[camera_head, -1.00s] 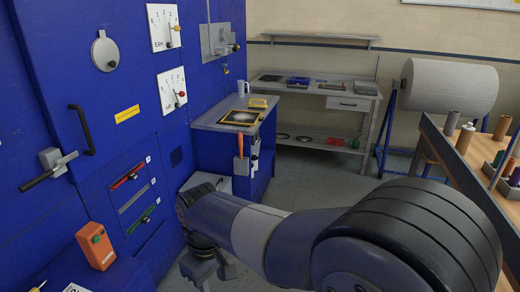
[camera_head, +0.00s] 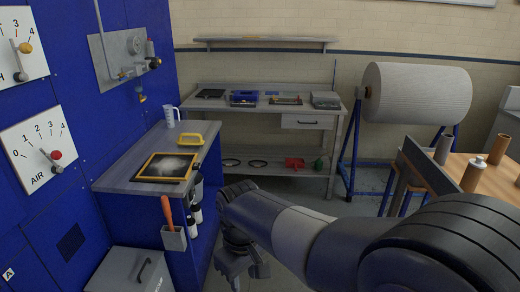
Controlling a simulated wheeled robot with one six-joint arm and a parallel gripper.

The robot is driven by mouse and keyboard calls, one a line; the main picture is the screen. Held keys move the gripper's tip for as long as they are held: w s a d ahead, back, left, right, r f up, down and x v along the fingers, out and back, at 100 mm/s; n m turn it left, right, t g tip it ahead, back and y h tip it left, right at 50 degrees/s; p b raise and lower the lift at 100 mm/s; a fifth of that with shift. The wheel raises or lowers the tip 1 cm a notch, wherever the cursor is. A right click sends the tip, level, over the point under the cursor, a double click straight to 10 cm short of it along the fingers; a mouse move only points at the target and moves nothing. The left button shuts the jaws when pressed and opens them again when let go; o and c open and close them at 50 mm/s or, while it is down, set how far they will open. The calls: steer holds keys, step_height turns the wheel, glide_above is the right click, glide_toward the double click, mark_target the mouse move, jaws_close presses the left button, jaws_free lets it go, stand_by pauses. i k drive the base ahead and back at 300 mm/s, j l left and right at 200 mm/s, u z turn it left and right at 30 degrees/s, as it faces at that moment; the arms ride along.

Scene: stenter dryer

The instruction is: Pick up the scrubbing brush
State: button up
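A yellow object with a raised handle, which looks like the scrubbing brush (camera_head: 190,139), lies on the grey top of the blue cabinet (camera_head: 150,145), near its right edge. Its underside is too small to make out. My gripper (camera_head: 244,272) hangs low at the end of my arm, in front of and to the right of the cabinet, well apart from the brush. It points down, and its tips are close to the bottom of the picture. Whether its jaws are apart is unclear.
A grey box (camera_head: 130,272) stands below. A workbench (camera_head: 228,113) and fabric roll (camera_head: 417,93) stand behind.

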mark_target(199, 143)
steer(key=i, duration=1.7)
steer(key=i+u, duration=0.3)
steer(key=i, duration=0.25)
steer(key=i+u, duration=0.3)
steer(key=i, duration=0.3)
steer(key=i+l+u, duration=0.25)
steer(key=i, duration=0.3)
steer(key=i+j+u, duration=0.35)
steer(key=i+u, duration=0.15)
